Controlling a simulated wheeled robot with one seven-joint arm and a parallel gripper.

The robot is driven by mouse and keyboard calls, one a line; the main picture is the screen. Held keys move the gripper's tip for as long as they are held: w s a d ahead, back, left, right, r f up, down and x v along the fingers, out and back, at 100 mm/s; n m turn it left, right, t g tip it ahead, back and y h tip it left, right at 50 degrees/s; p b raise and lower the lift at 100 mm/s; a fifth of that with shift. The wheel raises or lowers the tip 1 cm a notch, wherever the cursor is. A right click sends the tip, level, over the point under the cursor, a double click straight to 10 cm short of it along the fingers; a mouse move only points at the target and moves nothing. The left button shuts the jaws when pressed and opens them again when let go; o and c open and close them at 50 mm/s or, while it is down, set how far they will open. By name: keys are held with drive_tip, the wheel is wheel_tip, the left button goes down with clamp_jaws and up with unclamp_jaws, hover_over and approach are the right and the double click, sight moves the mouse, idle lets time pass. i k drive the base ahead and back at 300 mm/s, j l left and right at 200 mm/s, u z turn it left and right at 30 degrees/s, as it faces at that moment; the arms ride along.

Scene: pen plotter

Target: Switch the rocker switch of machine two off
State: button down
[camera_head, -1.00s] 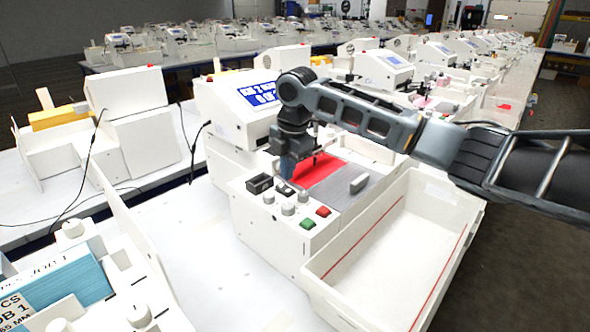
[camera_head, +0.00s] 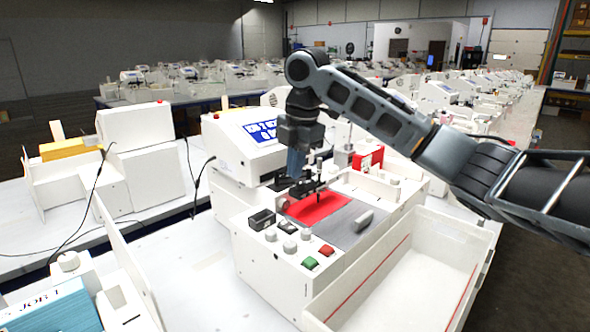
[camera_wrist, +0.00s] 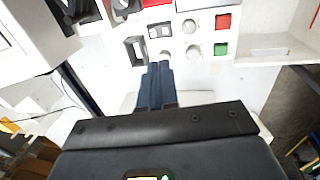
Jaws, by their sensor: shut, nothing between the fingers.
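Machine two (camera_head: 250,245) stands in the middle of the head view, its blue screen (camera_head: 262,131) showing white text with a 2. A black-framed box-like control (camera_head: 262,219) sits at the left of its front panel and also shows in the wrist view (camera_wrist: 135,50). A flatter dark control with two light patches (camera_wrist: 159,30) lies beside it in the wrist view. I cannot tell for sure which is the rocker switch or its position. My gripper (camera_head: 296,174) is shut and empty, pointing down above the panel's back part. Its blue fingers show in the wrist view (camera_wrist: 156,70), apart from both controls.
Round white knobs (camera_wrist: 193,51), a green button (camera_head: 310,263) and a red button (camera_head: 326,250) share the panel. A red sheet (camera_head: 318,208) lies behind it, near the pen carriage. A white bin (camera_head: 425,270) stands at the right; neighbouring machines line the tables.

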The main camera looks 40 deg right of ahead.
sight(288, 226)
drive_tip(key=l+u, duration=0.3)
drive_tip(key=l, duration=0.35)
drive_tip(key=k+l+u, duration=0.15)
drive_tip(key=l+u, duration=0.15)
drive_tip(key=l, duration=0.3)
